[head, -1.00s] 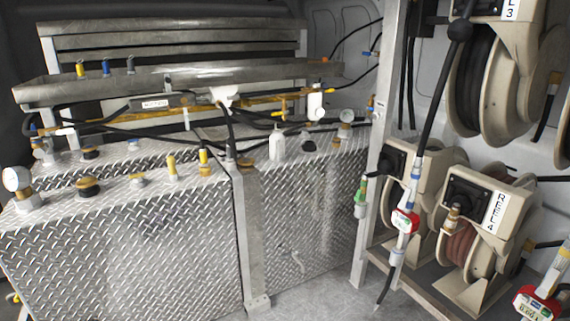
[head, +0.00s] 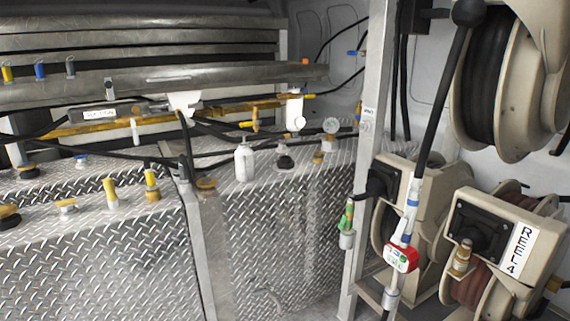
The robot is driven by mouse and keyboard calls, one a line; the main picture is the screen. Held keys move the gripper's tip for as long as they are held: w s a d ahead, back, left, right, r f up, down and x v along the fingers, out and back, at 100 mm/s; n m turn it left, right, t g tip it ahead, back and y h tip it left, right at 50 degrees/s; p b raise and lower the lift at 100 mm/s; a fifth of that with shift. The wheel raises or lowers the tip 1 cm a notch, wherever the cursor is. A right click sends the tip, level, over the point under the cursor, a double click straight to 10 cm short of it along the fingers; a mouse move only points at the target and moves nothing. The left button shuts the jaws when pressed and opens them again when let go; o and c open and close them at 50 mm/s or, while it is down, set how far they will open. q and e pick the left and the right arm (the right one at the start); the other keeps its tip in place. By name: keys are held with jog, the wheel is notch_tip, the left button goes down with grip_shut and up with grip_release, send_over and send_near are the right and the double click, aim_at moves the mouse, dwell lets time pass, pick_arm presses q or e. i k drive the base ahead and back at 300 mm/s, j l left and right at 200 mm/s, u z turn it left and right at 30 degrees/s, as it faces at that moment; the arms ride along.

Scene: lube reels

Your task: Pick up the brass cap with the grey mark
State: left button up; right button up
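Several caps and fittings stand on the diamond-plate tank tops. A low brass-coloured cap (head: 206,184) sits beside the upright metal post. A dark-topped cap with a brass-coloured base (head: 8,217) is at the left edge, and another dark-topped one (head: 28,171) is behind it. I cannot make out a grey mark on any cap at this size. Neither of my grippers shows in the head view.
Tall yellow-topped fittings (head: 110,193) and a white bottle (head: 244,162) stand on the tanks. Hoses cross above the tank tops. A metal post (head: 362,150) and hose reels (head: 495,235) fill the right side. A hanging hose carries a red meter (head: 401,258).

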aim_at(205, 182)
jog(key=i, duration=0.85)
